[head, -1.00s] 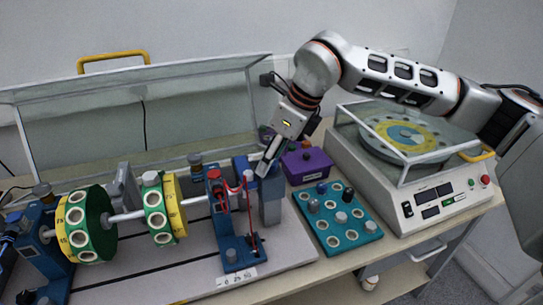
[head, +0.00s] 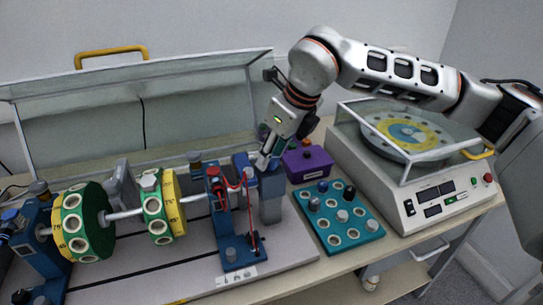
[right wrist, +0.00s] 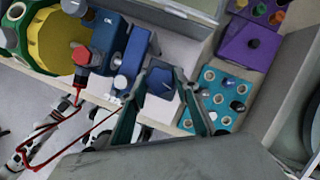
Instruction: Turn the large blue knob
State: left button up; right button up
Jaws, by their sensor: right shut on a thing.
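The large blue knob (head: 273,183) sits on top of a grey post at the right end of the shaft rig in the head view. In the right wrist view the blue knob (right wrist: 160,83) lies between my two fingers. My right gripper (head: 262,161) reaches down to it from above and is shut on it. The gripper (right wrist: 160,78) also shows in the right wrist view, with one finger on each side of the knob. The gripper partly covers the knob in the head view. My left gripper is not in view.
Left of the knob stand a blue stand with a red top (head: 214,180) and green-yellow drums (head: 82,222). A teal tray (head: 338,217) with pegs, a purple box (head: 308,163) and a white turntable machine (head: 400,190) stand to the right. A clear raised cover (head: 140,110) is behind.

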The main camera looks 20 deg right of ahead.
jog(key=m, duration=0.2)
jog(key=m+t+h+b, duration=0.1)
jog(key=m, duration=0.1)
jog(key=shift+a+m+h, duration=0.15)
jog(key=shift+m+h, duration=0.15)
jog(key=m+h, duration=0.1)
jog(key=m, duration=0.1)
jog(key=m+b, duration=0.1)
jog(key=m, duration=0.1)
jog(key=shift+a+m+h, duration=0.15)
jog(key=shift+m+h, duration=0.15)
jog(key=shift+h, duration=0.1)
jog(key=m, duration=0.2)
jog(key=m+h, duration=0.1)
jog(key=m, duration=0.1)
jog(key=shift+m+g+h, duration=0.3)
jog(key=shift+g, duration=0.1)
jog(key=shift+a+m, duration=0.1)
jog(key=shift+m, duration=0.5)
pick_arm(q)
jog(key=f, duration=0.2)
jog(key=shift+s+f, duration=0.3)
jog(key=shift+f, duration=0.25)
pick_arm(e)
jog(key=shift+h, duration=0.3)
jog(key=shift+g, duration=0.3)
jog(key=o, duration=1.1)
jog(key=shift+c, duration=0.2)
jog(key=shift+o, duration=0.3)
